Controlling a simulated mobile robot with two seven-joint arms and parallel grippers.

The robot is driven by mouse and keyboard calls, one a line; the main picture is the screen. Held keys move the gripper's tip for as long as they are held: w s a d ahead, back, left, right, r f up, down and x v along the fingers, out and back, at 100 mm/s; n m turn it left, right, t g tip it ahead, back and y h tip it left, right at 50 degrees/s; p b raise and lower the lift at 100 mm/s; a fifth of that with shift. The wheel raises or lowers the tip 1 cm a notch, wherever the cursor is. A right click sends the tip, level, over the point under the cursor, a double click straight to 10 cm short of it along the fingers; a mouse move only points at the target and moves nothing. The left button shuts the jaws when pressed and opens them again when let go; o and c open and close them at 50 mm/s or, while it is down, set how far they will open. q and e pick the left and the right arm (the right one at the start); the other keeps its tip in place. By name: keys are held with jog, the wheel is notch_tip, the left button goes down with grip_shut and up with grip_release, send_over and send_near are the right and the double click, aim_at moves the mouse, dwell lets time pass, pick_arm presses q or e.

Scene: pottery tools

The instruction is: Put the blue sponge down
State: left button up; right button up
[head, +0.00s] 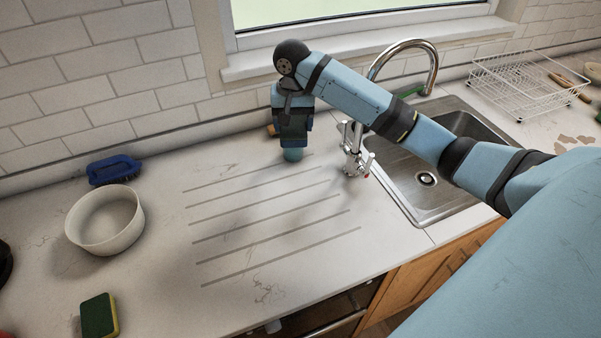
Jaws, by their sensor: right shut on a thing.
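My right gripper (292,141) points down over the back of the grooved draining area, left of the tap. It is shut on a small teal-blue piece, the blue sponge (292,155), which shows just below it. Most of the sponge and the fingertips are hidden by the gripper body. The sponge is at or just above the counter (240,285); I cannot tell whether it touches. My left gripper is not in view.
The tap (355,150) and sink (425,205) lie right of the gripper. A dish rack (525,85) stands beyond the sink. On the left are a blue brush (114,170), a white bowl (104,240) and a green-yellow sponge (99,316). The grooved area is clear.

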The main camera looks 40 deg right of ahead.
notch_tip(320, 180, down, 18)
jog(key=shift+f+p, duration=0.2)
jog(key=shift+p, duration=0.5)
jog(key=shift+o, duration=1.3)
jog(key=shift+f, duration=0.1)
jog(key=o, duration=0.4)
notch_tip(320, 180, up, 12)
jog(key=shift+r+b, duration=0.15)
jog(key=shift+b, duration=0.3)
